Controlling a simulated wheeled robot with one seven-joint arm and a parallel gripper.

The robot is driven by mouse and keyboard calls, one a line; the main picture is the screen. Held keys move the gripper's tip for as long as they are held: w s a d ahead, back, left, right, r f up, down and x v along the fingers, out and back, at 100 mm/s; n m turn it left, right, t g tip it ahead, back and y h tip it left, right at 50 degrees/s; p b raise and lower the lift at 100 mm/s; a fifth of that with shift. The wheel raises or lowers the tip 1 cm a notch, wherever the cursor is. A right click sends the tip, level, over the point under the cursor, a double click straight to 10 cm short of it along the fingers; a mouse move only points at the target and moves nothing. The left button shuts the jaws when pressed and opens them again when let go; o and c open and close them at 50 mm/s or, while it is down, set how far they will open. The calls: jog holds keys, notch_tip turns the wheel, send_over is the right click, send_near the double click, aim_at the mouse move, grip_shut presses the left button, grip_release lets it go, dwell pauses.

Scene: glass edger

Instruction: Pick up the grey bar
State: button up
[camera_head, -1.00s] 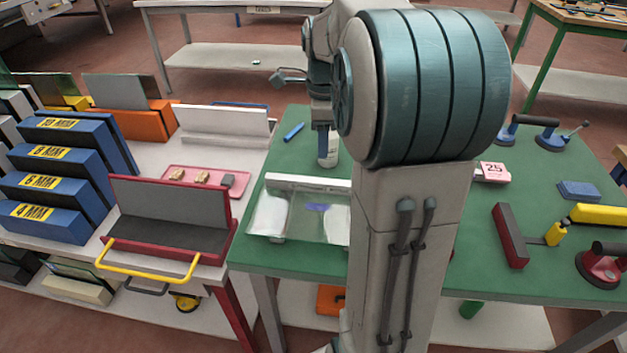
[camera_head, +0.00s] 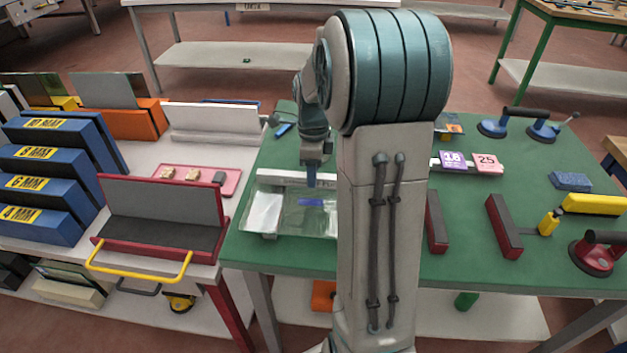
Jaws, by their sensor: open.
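My gripper (camera_head: 312,180) points down over the far edge of the glass piece on the green table, with nothing visible between its fingers; the far finger is hard to make out. A pale grey bar (camera_head: 272,178) lies along the far edge of the glass piece (camera_head: 287,222), just under and beside my fingertips. I cannot tell whether they touch. Its right end is hidden by my arm. A small dark grey block (camera_head: 219,178) also lies on the pink tray (camera_head: 232,186) at the left.
Two dark bars with red sides (camera_head: 437,222) (camera_head: 505,227) lie right of my arm. Suction lifters (camera_head: 517,125), number cards (camera_head: 470,162) and a yellow tool (camera_head: 595,205) are further right. A red-framed rack (camera_head: 165,215) stands left.

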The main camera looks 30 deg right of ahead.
notch_tip(320, 180, down, 2)
grip_shut()
jog(key=shift+r, duration=0.1)
